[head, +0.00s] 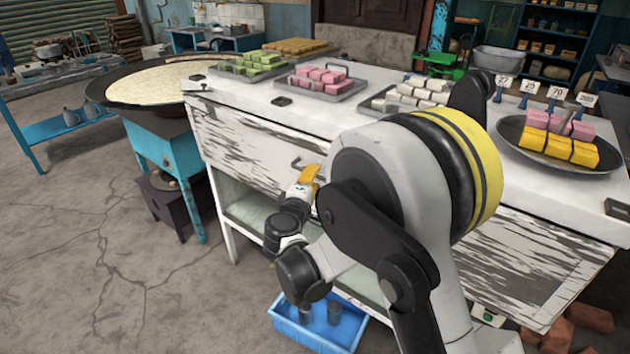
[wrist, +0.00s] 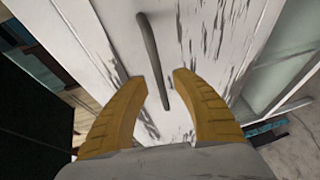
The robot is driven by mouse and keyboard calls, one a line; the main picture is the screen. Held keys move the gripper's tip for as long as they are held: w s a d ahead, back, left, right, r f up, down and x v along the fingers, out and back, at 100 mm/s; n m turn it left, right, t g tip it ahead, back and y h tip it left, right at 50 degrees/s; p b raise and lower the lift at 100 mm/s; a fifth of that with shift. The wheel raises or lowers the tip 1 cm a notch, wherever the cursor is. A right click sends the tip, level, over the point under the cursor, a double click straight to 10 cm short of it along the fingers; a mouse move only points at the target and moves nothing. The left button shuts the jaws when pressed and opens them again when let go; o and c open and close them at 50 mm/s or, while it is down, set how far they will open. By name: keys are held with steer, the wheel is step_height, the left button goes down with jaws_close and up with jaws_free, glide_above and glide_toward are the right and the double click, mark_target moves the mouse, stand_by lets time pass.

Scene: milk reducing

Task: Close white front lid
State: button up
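The white front lid (head: 240,140) is a worn, peeling panel on the front of the white counter. It has a dark metal bar handle (head: 297,163) near its middle, partly hidden by my arm in the head view. I cannot tell how far the lid is open. The wrist view shows the lid (wrist: 110,30) and its handle (wrist: 151,50) close up. My gripper (wrist: 165,78) is open, its two orange fingers spread on either side of the handle's near end. I see no clear contact. In the head view, my gripper (head: 308,175) is at the lid's face.
Trays of green (head: 250,62) and pink blocks (head: 322,75) and a round pan of yellow and pink blocks (head: 553,135) stand on the counter. A blue crate (head: 345,332) is on the floor below. A blue stand with a wide pan (head: 150,85) is left. Left floor is free.

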steer(key=shift+x, duration=0.9)
jaws_close()
steer(key=shift+w+d+r+g+y+p, duration=0.25)
steer(key=shift+w+d+g+p, duration=0.2)
steer(key=shift+w, duration=0.25)
